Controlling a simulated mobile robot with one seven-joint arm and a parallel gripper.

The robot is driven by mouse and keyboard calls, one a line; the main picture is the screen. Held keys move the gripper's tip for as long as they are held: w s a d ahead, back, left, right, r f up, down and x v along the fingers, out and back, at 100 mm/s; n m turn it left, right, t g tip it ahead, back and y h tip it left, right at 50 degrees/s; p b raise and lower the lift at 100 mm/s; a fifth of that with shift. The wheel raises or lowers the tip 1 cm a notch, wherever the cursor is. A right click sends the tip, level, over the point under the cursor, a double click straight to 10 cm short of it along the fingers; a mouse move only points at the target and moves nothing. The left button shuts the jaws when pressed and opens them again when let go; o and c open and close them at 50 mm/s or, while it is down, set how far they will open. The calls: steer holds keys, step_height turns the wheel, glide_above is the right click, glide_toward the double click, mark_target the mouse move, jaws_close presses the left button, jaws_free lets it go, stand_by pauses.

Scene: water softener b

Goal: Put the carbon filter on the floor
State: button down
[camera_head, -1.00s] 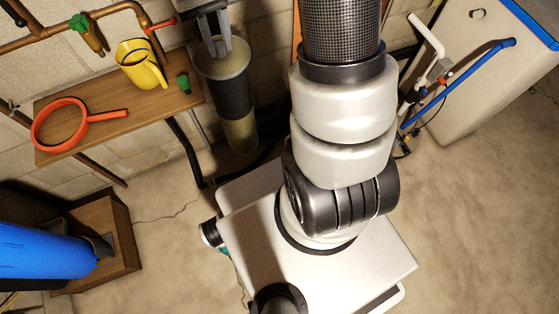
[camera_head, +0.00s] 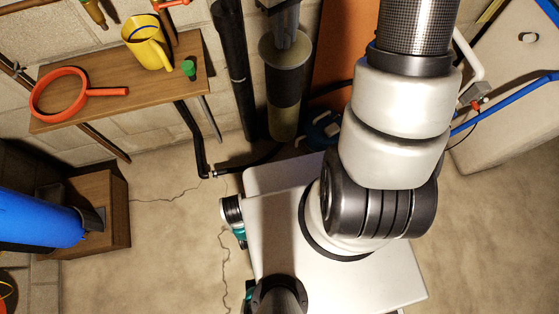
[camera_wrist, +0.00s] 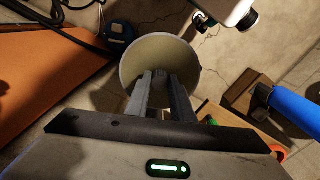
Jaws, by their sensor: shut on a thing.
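The carbon filter (camera_head: 284,88) is an upright cylinder with a pale, open-looking top, a dark middle band and a yellowish lower end. It hangs under my gripper (camera_head: 287,38) at the upper middle of the head view. In the wrist view my gripper (camera_wrist: 166,82) has both fingers at the round pale opening of the filter (camera_wrist: 186,52), shut on it. The fingers hide part of the near rim. The concrete floor (camera_head: 175,240) shows below and to the left. I cannot tell the exact height of the filter's lower end above it.
A wooden shelf (camera_head: 90,90) on the left holds a yellow jug (camera_head: 146,42) and an orange ring wrench (camera_head: 60,93). A black pipe (camera_head: 232,70) runs down close left of the filter. An orange board (camera_head: 322,50) stands right of it. A blue object (camera_head: 322,130) lies nearby.

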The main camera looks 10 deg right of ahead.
steer(key=w+f+n+b, duration=0.1)
steer(key=f+n+b, duration=0.5)
steer(key=f, duration=0.8)
steer(key=w+f+n+b, duration=0.2)
steer(key=f+n+b, duration=0.4)
steer(key=f, duration=0.7)
steer(key=w+a+f+n+b, duration=0.1)
steer(key=f+n+b, duration=0.5)
steer(key=f, duration=0.8)
steer(key=shift+w+f+b, duration=0.3)
steer(key=shift+w+b, duration=0.25)
step_height(320, 180, down, 10)
steer(key=b, duration=0.2)
steer(key=shift+b, duration=0.35)
steer(key=shift+f, duration=0.15)
steer(key=c, duration=1.5)
jaws_free()
steer(key=shift+c, duration=0.2)
steer(key=shift+s, duration=0.1)
